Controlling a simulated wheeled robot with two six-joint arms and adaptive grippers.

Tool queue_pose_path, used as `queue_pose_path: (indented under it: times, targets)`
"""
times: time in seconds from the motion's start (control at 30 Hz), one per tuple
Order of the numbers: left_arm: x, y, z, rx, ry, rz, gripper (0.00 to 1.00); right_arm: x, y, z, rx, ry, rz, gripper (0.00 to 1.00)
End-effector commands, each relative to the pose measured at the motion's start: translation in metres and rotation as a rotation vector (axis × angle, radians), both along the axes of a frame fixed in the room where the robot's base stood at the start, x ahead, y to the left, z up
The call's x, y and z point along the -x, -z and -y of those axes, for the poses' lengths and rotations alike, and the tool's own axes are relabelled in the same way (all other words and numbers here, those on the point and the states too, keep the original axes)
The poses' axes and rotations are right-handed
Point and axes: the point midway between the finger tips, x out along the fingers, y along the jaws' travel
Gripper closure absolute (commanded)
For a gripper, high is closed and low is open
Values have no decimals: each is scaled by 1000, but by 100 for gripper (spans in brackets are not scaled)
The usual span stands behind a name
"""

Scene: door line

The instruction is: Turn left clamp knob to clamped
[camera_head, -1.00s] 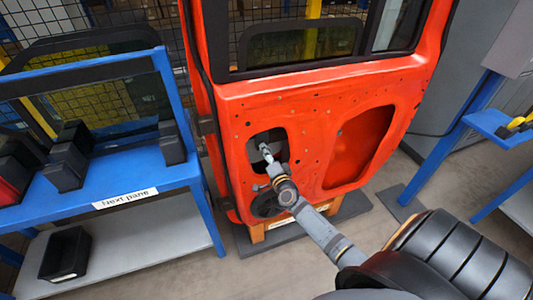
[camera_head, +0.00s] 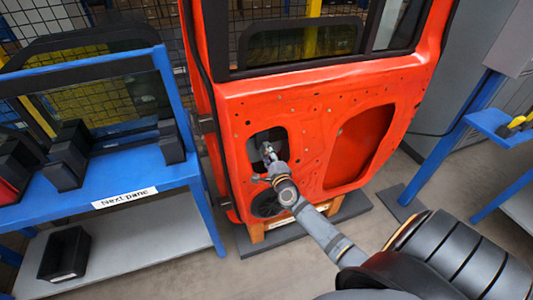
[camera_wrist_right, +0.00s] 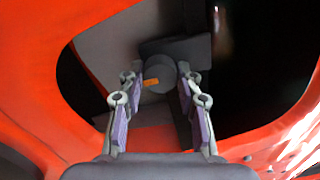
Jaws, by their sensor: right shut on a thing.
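The orange-red door (camera_head: 300,105) stands upright in front of me, with two openings in its inner panel. My right gripper (camera_head: 267,150) reaches into the smaller left opening. In the right wrist view, the fingers of my right gripper (camera_wrist_right: 159,82) have purple pads and stand on either side of a round dark grey knob (camera_wrist_right: 160,70) with an orange mark. The gripper is shut on this knob, inside the opening. In the head view the knob is mostly hidden by the gripper and the panel. My left gripper is not in view.
A blue rack (camera_head: 115,192) labelled "Next pane" stands at the left, holding a dark glass pane. A black bin (camera_head: 66,254) is on its lower shelf. Another blue stand (camera_head: 497,125) is at the right. The red rim (camera_wrist_right: 75,105) of the opening closely surrounds my gripper.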

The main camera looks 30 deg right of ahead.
Motion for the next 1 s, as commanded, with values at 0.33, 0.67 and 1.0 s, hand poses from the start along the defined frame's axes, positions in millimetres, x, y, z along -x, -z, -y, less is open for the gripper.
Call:
queue_pose_path:
  times: [0.33, 0.67, 1.0]
  targets:
    - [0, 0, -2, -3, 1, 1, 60, 1, 2, 0, -17, 0, 1, 97]
    - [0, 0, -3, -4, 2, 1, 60, 0, 1, 0, -15, 0, 1, 43]
    - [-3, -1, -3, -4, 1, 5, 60, 4, 1, -1, -14, -1, 1, 43]
